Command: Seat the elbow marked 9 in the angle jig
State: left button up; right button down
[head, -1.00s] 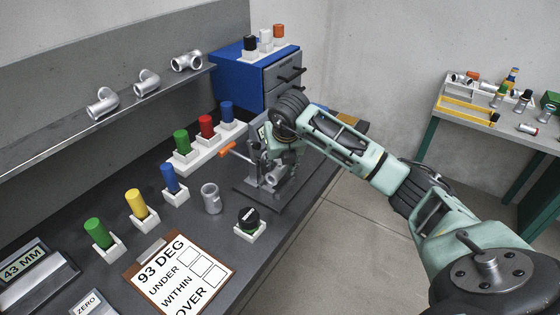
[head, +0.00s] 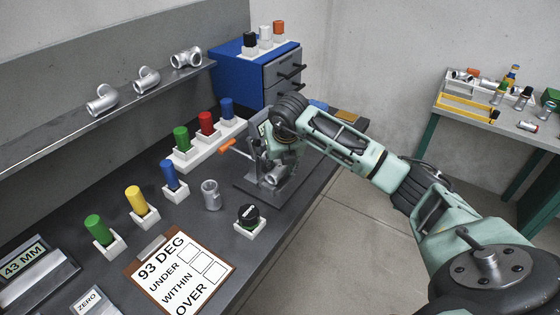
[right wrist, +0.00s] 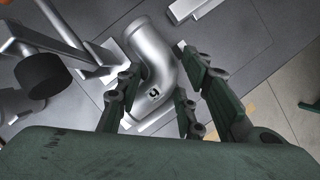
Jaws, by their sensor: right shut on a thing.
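The elbow marked 9 (right wrist: 150,60) is a bent silver pipe. In the head view the right gripper (head: 277,158) is shut on the elbow (head: 272,177) at the angle jig (head: 246,190), a dark grey plate with an upright and an orange-handled clamp. The clamp's black tip (right wrist: 42,80) is beside the elbow, apart from it. I cannot tell whether the elbow touches the jig's seat. My left gripper is out of view.
A silver pipe fitting (head: 211,195) stands left of the jig, and a black round gauge in a white holder (head: 249,228) is in front. Coloured plugs in white holders stand left and behind. A clipboard (head: 182,272) lies nearer. A blue drawer cabinet (head: 236,78) stands behind.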

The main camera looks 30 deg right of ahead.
jog(key=shift+f, duration=0.2)
jog(key=c, duration=1.1)
grip_release()
jog(key=shift+f, duration=0.15)
jog(key=v, duration=1.2)
jog(key=shift+s, duration=0.1)
